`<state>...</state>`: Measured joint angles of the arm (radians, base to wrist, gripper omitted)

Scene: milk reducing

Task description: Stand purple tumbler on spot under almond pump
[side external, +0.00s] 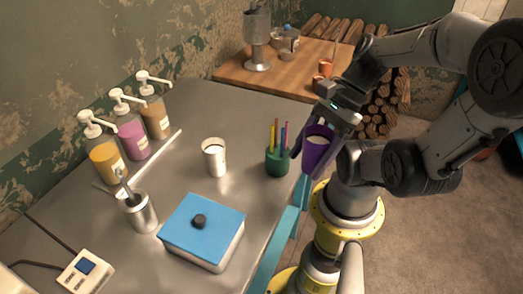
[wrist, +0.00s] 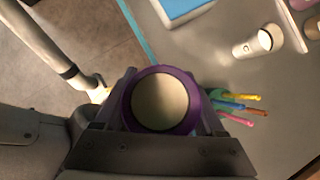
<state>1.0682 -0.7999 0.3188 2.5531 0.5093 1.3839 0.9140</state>
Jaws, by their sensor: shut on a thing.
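The purple tumbler (side external: 316,155) is upright or nearly so, with a pale content or inside. My gripper (side external: 321,130) is shut on it and holds it beyond the counter's right edge, just right of the pen cup. In the wrist view the tumbler's purple rim (wrist: 195,97) shows from above between my fingers. Three pump bottles stand at the counter's far left: yellow (side external: 106,160), pink-purple (side external: 132,137) and tan-brown (side external: 155,116). I cannot read any label, so which is almond is not clear. A pale strip (side external: 152,157) lies in front of them; no separate spot is distinct.
A green cup with colored pens (side external: 277,163) stands beside the tumbler. A white cup (side external: 214,160), a metal canister with utensils (side external: 138,213) and a blue-topped box (side external: 203,228) stand on the counter. Bare counter (side external: 185,175) lies between the white cup and the strip.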

